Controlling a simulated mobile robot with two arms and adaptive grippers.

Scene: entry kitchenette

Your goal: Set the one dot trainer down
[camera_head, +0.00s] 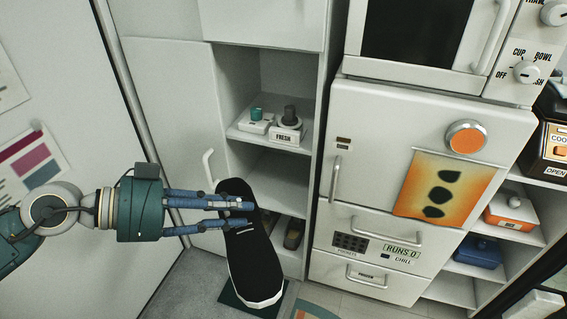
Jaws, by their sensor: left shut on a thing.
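A black trainer (254,262) with a white sole edge hangs toe-down in the middle of the head view. My left gripper (246,212) comes in from the left and is shut on the trainer's upper part, its blue fingers lying across it. I cannot make out a dot on the trainer. Below and behind it, a dark green mat (232,297) lies on the floor, partly hidden by the trainer. I cannot tell whether the toe touches the mat. My right gripper is not in view.
An open shelf unit (282,180) stands behind the trainer, with a dark shoe-like thing (293,233) low inside and two small containers higher up. A white cabinet door with a handle (208,165) is at left. A white fridge (345,230) stands at right. Grey floor (185,290) shows at lower left.

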